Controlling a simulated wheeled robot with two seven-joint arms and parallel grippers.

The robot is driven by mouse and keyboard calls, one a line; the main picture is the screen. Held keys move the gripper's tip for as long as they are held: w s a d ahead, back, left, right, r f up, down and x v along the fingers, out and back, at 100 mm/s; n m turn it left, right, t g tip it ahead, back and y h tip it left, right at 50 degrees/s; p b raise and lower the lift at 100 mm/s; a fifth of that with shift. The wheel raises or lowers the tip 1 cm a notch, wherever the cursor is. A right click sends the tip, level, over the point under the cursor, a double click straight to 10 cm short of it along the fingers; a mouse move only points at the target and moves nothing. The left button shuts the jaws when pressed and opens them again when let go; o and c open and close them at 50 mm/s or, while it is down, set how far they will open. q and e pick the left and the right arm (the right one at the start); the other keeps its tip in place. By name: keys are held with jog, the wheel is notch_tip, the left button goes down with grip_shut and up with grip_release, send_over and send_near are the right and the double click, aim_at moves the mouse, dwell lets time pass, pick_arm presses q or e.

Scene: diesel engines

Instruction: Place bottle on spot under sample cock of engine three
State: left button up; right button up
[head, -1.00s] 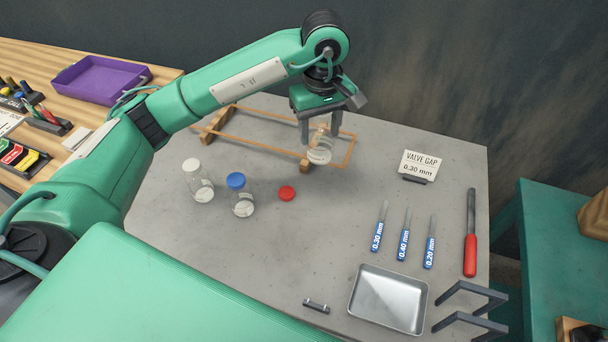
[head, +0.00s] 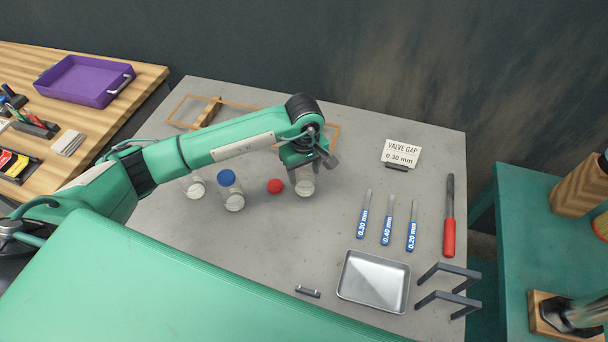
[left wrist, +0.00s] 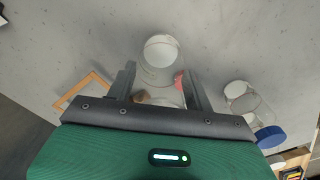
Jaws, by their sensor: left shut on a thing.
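My left gripper (head: 305,177) is shut on a clear, uncapped glass bottle (head: 305,188), pointing down over the grey table. In the left wrist view the bottle (left wrist: 161,57) sits between the two fingers (left wrist: 160,88). I cannot tell whether its base touches the table. A bottle with a blue cap (head: 230,189) and a bottle with a white cap (head: 194,188), partly hidden by my arm, stand to the left. A red cap (head: 275,186) lies just left of the held bottle. My right gripper is not in view. No engine or sample cock shows.
The grey table (head: 270,260) holds a wooden frame (head: 200,110) behind my arm, a valve gap card (head: 401,153), several feeler gauges (head: 387,222), a red-handled tool (head: 449,225), a metal tray (head: 374,281) and a grey bracket (head: 448,290). A purple tray (head: 86,80) stands at the far left.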

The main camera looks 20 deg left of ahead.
aim_at(304, 179)
pick_arm(q)
notch_tip(304, 179, down, 3)
jog(key=shift+f+p, duration=0.15)
jog(key=shift+p, duration=0.3)
jog(key=shift+f+b, duration=0.25)
jog(key=shift+b, duration=0.05)
jog(key=o, duration=1)
jog(key=shift+r, duration=0.1)
